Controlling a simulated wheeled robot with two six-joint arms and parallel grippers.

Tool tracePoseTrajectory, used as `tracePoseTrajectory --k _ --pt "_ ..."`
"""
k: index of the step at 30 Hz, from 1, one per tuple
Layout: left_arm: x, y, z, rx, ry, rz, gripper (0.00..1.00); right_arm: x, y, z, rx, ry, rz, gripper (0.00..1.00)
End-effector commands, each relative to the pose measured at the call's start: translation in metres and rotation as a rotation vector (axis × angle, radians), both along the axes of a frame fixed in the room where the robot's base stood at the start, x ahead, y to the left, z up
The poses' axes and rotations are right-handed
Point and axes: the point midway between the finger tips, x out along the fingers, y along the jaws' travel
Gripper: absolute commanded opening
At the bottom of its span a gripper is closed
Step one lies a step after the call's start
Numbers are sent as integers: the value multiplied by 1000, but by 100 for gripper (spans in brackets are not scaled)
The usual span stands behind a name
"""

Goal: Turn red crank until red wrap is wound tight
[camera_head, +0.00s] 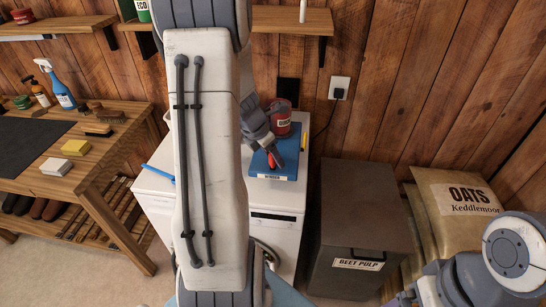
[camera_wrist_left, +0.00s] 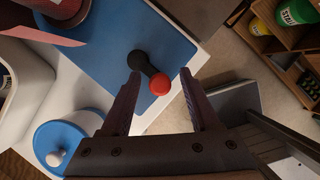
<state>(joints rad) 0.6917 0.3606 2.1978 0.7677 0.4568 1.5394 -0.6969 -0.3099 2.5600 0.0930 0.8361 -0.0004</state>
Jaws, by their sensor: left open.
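The crank has a black arm and a red knob; the knob (camera_wrist_left: 160,84) shows in the left wrist view, over a blue base (camera_wrist_left: 110,45). In the head view the red crank (camera_head: 275,158) is partly covered by my left gripper (camera_head: 270,148). In the left wrist view that gripper (camera_wrist_left: 161,82) is open, its fingers on either side of the knob without visible contact. The red wrap (camera_head: 281,117) is a reddish roll behind the crank; part of a red sheet (camera_wrist_left: 30,25) shows in the left wrist view. My right gripper is out of view.
A dark beet pulp bin (camera_head: 362,205) and oats sack (camera_head: 455,195) stand right. A wooden bench (camera_head: 110,165) with brushes and bottles is left. A blue-lidded container (camera_wrist_left: 72,135) is beside the base.

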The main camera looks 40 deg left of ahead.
Motion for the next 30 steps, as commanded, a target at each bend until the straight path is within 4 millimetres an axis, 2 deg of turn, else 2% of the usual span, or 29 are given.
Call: tracePoseTrajectory --k 7,8,12,23,30 --pt "1 0 -1 1 0 -1 62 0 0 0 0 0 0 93" --pt "1 0 -1 1 0 -1 54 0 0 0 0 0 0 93" --pt "0 0 0 1 0 -1 1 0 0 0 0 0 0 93" --pt "-1 2 0 1 0 -31 0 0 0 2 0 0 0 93" --pt "-3 8 1 0 0 -158 0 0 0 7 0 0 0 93"
